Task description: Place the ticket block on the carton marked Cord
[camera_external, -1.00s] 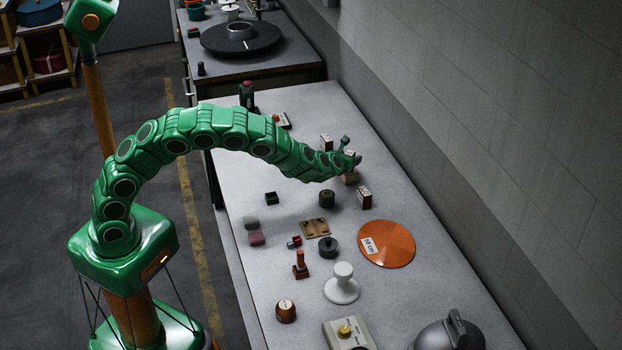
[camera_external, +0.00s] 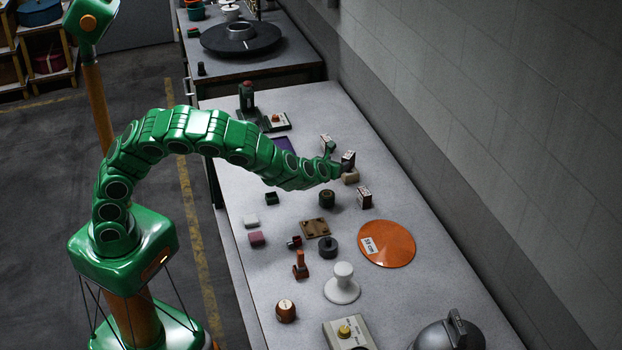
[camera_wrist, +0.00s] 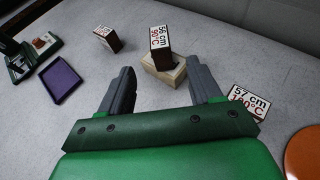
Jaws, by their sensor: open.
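A white-faced dark block printed "56 cm 90°C" (camera_wrist: 161,42) stands upright on a tan wooden-looking block (camera_wrist: 176,76). In the external view the dark block (camera_external: 348,157) rests on the tan block (camera_external: 351,177) just beyond my gripper (camera_external: 337,160). My gripper (camera_wrist: 161,70) is open, its two dark fingers apart, with the stacked pair ahead in the gap and no grip visible. A similar block reading "57 cm" (camera_wrist: 246,101) is at the right, and a third labelled block (camera_wrist: 107,39) is at the left. I cannot read "Cord" on anything.
A purple tray (camera_wrist: 61,79) and a green device (camera_wrist: 20,65) are to the left in the wrist view. An orange disc (camera_external: 387,244), green cylinder (camera_external: 327,198) and brown plate (camera_external: 315,228) lie nearer on the table. A wall runs along the right.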

